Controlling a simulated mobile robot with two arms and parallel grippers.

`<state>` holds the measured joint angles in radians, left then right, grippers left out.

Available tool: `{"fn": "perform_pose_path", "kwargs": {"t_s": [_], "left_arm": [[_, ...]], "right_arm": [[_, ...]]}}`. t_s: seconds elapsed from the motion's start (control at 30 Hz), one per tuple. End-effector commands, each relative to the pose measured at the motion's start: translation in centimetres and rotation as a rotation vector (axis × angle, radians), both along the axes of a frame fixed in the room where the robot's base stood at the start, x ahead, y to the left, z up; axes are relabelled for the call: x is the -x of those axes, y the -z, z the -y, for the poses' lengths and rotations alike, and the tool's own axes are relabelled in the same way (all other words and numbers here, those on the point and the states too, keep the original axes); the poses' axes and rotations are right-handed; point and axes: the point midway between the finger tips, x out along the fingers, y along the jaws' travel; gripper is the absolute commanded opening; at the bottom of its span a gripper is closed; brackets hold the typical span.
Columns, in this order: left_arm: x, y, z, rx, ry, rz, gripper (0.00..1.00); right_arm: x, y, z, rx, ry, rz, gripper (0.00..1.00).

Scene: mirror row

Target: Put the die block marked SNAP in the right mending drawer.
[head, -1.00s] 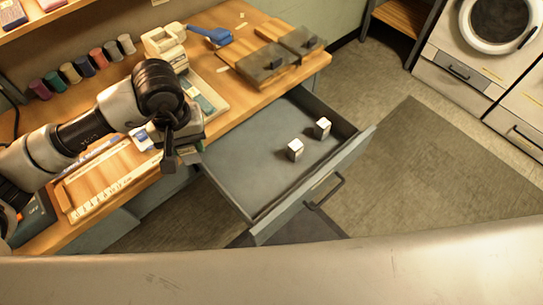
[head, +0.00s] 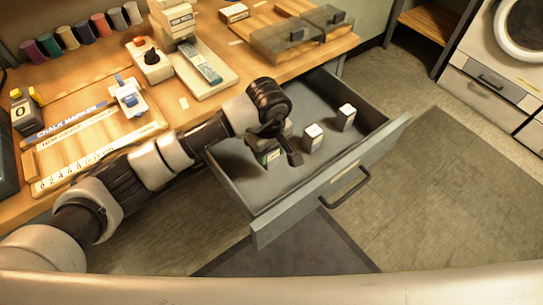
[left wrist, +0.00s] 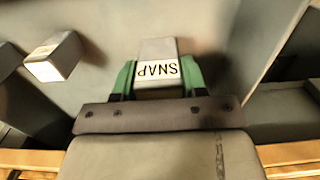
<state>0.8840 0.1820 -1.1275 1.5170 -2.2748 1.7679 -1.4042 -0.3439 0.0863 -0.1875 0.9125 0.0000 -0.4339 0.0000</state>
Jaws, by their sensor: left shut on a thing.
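The die block marked SNAP (left wrist: 158,55) is between the green fingers of my left gripper (left wrist: 157,80) in the left wrist view, its label upside down there. In the head view my left gripper (head: 272,158) is shut on it over the left part of the open drawer (head: 325,198). I cannot tell whether the block touches the drawer floor. Two other white-topped blocks stand in the drawer, one near the gripper (head: 312,138) and one farther right (head: 346,117). My right gripper is not in view.
The wooden worktop (head: 215,108) borders the drawer. On it are a sewing machine (head: 180,25), a ruler tray (head: 95,150), thread spools (head: 83,32) and lidded boxes (head: 300,35). A washing machine (head: 500,70) stands at the right. The drawer's right part has free floor.

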Motion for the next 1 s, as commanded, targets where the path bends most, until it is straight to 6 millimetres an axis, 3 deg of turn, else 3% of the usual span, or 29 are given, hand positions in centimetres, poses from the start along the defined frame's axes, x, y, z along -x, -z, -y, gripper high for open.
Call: {"fn": "perform_pose_path", "kwargs": {"t_s": [0.47,0.97,1.0], "left_arm": [[0.0,5.2,0.0,0.003,0.002,0.001,0.12],[-0.1,5.5,0.0,0.001,0.003,0.003,0.12],[0.0,5.5,0.0,0.001,0.003,0.002,0.47]], "right_arm": [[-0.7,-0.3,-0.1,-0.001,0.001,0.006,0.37],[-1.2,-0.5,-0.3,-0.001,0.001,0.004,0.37],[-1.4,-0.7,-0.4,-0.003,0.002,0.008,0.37]]}}
